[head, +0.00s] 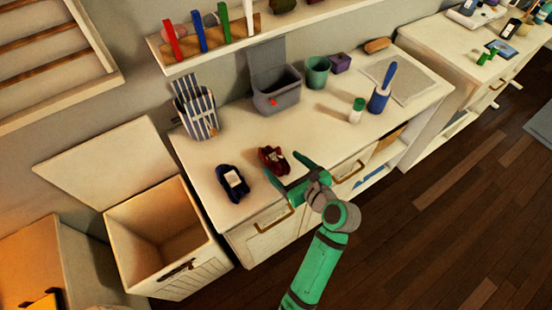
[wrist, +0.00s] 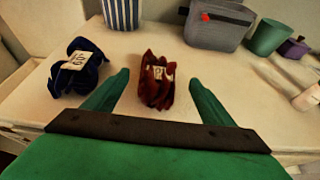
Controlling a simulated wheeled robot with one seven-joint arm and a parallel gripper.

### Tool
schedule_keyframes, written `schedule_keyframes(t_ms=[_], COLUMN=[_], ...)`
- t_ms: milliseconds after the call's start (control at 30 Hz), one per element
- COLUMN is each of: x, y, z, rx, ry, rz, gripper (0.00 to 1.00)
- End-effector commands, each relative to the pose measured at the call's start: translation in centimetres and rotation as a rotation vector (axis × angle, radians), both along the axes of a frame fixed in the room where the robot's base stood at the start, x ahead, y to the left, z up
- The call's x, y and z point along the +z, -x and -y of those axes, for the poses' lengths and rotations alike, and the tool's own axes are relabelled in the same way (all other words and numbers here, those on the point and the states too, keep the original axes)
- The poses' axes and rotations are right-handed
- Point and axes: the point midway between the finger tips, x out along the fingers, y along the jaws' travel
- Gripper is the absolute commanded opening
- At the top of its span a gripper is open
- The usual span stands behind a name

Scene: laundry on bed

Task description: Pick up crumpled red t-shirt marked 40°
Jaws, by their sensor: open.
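The crumpled dark red t-shirt (head: 272,160) lies on the white countertop near its front edge, with a pale label on it. In the wrist view the red t-shirt (wrist: 156,88) is ahead of and between my fingers, its label (wrist: 158,72) too small to read surely. My gripper (head: 290,180) is open and empty, just in front of and to the right of the shirt in the head view. In the wrist view both green fingers of my gripper (wrist: 157,85) are spread, one on each side of the shirt.
A crumpled dark blue garment (head: 232,184) with a label lies left of the red shirt. Behind stand a striped bag (head: 196,110), a grey bin (head: 276,97) and a green cup (head: 317,72). An open white hamper (head: 158,235) stands at left. Bare countertop separates the garments.

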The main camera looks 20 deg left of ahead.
Motion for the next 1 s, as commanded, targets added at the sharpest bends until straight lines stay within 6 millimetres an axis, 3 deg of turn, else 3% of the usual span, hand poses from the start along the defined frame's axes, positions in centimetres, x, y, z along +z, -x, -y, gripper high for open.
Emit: schedule_keyframes(t_ms=[500,800,833,1000], x=[-2.5,-2.6,-2.6,-2.7], y=[-2.8,-3.2,-3.2,-3.1], z=[-3.2,-3.5,-3.5,-3.7], rx=[-0.011,-0.012,-0.013,-0.01], ry=[0.001,0.001,0.001,0.002], rz=[-0.001,0.001,0.001,0.001], gripper=[0.77,0.77,0.75,0.34])
